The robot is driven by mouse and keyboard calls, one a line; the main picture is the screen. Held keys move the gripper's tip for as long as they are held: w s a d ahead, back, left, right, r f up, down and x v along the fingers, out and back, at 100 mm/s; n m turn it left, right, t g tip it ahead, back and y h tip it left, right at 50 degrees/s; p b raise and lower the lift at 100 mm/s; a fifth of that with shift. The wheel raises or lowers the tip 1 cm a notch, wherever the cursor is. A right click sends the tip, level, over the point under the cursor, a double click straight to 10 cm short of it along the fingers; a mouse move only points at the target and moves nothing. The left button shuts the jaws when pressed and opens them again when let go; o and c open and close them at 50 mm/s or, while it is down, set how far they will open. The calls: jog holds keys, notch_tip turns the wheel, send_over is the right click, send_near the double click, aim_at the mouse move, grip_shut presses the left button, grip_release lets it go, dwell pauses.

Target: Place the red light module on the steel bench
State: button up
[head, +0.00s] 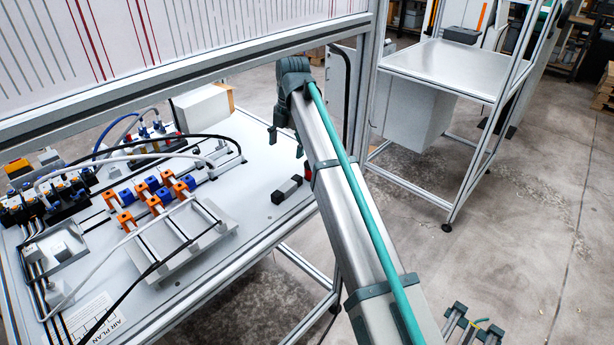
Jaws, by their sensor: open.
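A small black block with a red end (286,190), which looks like the red light module, lies on the right part of the white work panel (255,150). My gripper (286,142) is above and behind it in the picture, with its dark fingers apart and pointing down. Nothing shows between the fingers, though my arm hides part of the gripper. The gripper looks clear of the block, but its exact height is hard to tell. The steel bench (452,66) stands at the upper right, with a bare shiny top and a small dark box at its far edge.
Orange and blue fittings (155,190), cables and hoses crowd the left of the panel. A metal frame with a striped sheet (180,40) crosses above it. Uprights stand around the bench. Open concrete floor (540,220) lies at the right.

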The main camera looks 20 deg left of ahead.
jog(key=shift+t+h, duration=0.3)
jog(key=shift+h, duration=0.2)
jog(key=w+d, duration=0.1)
jog(key=d, duration=0.1)
jog(key=w+d+r, duration=0.1)
jog(key=d, duration=0.1)
jog(key=w+d, duration=0.1)
jog(key=d, duration=0.1)
jog(key=shift+w+d+r, duration=0.3)
jog(key=shift+d, duration=0.05)
jog(key=shift+d+f+n, duration=0.1)
jog(key=shift+f+n, duration=0.2)
jog(key=shift+w+f+p, duration=0.15)
jog(key=shift+f+p, duration=1.3)
jog(key=shift+f, duration=3.5)
jog(key=c, duration=1.3)
jog(key=shift+c, duration=0.3)
jog(key=shift+r, duration=0.15)
